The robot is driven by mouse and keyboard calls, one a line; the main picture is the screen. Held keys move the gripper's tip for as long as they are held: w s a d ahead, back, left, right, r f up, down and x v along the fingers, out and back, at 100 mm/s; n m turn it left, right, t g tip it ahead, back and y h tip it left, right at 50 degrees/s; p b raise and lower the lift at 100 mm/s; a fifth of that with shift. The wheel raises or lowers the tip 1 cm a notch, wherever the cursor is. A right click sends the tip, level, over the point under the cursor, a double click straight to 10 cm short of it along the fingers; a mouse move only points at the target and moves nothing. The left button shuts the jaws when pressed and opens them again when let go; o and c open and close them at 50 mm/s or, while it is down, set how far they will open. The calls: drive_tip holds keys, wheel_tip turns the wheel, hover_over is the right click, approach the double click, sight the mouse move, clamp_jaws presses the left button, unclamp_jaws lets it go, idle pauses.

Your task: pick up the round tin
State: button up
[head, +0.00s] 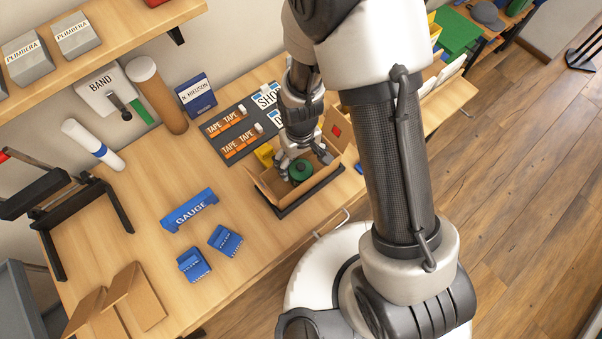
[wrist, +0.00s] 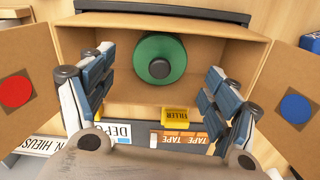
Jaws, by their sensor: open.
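The round tin (head: 300,170) is green with a dark round knob in its middle. It sits inside an open cardboard box (head: 262,188) on the wooden table. In the wrist view the tin (wrist: 148,48) lies near the far wall of the box (wrist: 215,50), a little left of centre. My gripper (head: 292,160) is over the box, just beside the tin in the head view. In the wrist view my gripper (wrist: 155,92) is open, with its two fingers apart on either side and nothing between the tips. The tin lies beyond the fingertips.
The box's open flaps carry a red disc (wrist: 16,91) and a blue disc (wrist: 295,108). A yellow filler box (wrist: 176,115) and orange tape boxes (head: 233,145) lie close by. A blue gauge block (head: 189,210) and two small blue boxes stand left. The table's front middle is clear.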

sight(301, 172)
drive_tip(key=shift+f+b, duration=1.15)
drive_tip(key=shift+f, duration=2.45)
drive_tip(key=shift+r, duration=0.1)
drive_tip(key=shift+c, duration=0.2)
drive_tip(key=c, duration=1.3)
